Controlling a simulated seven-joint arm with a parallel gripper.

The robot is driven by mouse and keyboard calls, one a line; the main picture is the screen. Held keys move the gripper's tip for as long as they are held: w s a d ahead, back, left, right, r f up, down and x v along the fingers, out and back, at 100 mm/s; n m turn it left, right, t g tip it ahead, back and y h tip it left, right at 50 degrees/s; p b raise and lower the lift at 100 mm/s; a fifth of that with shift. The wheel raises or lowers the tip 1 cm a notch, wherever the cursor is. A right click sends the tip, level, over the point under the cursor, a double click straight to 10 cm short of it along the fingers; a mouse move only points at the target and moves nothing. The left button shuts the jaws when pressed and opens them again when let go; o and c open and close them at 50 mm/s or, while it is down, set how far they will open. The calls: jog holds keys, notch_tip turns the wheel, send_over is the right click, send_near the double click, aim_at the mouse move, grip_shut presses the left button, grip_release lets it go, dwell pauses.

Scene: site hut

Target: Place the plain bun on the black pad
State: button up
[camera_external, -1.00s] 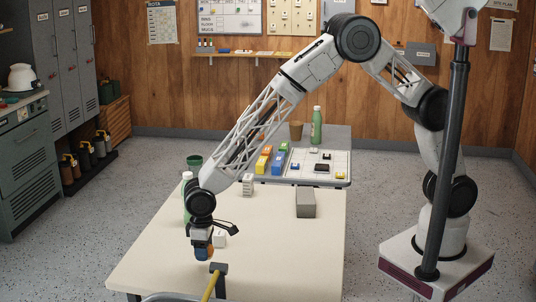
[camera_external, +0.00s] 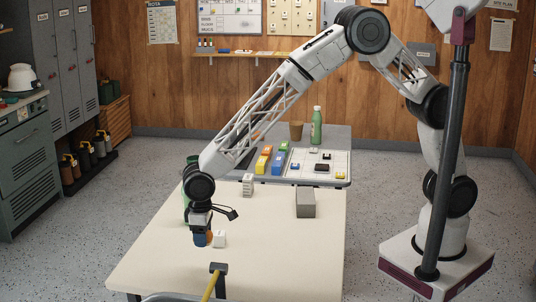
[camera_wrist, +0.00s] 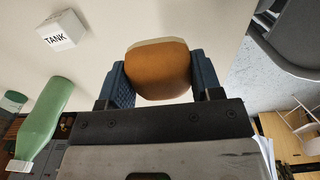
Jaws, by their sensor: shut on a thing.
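The plain bun (camera_wrist: 158,72) is golden brown with a pale edge. It sits between the two blue fingers of my gripper (camera_wrist: 160,75) in the wrist view, and the fingers are shut on it. In the external view my gripper (camera_external: 204,239) is low over the near left part of the cream table (camera_external: 270,240), with the bun mostly hidden by a finger. I cannot tell exactly how far it is above the table. A small black square, possibly the black pad (camera_external: 322,167), lies on the white gridded board at the back.
A white cube marked TANK (camera_wrist: 62,30) stands close beside my gripper. A green bottle (camera_wrist: 45,122) is also near. A grey block (camera_external: 306,203), a white block (camera_external: 247,186) and a hammer (camera_external: 217,275) are on or by the table. Coloured blocks (camera_external: 278,162) stand left of the board.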

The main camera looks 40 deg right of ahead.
jog(key=shift+w+d+r, duration=0.2)
jog(key=shift+r, duration=0.45)
jog(key=shift+w+d+r, duration=0.15)
jog(key=shift+w+r, duration=0.05)
jog(key=shift+r, duration=0.4)
jog(key=w+d+m, duration=0.3)
jog(key=w+d, duration=0.5)
jog(key=d, duration=0.5)
jog(key=w+d+m, duration=0.3)
jog(key=w+d, duration=0.5)
jog(key=d, duration=0.5)
jog(key=w+d+m, duration=0.3)
jog(key=w+d, duration=0.5)
jog(key=d, duration=0.6)
jog(key=s+d+m, duration=0.3)
jog(key=d+m, duration=0.2)
jog(key=d, duration=1.4)
jog(key=s+d+m, duration=0.2)
jog(key=d+m, duration=0.3)
jog(key=d, duration=1.5)
jog(key=shift+s+a+f, duration=0.1)
jog(key=shift+a+f, duration=0.05)
jog(key=shift+f, duration=1.15)
jog(key=shift+a+f, duration=0.1)
jog(key=shift+f, duration=1.15)
send_over(322, 166)
jog(key=shift+d+f, duration=0.1)
jog(key=shift+f, duration=0.65)
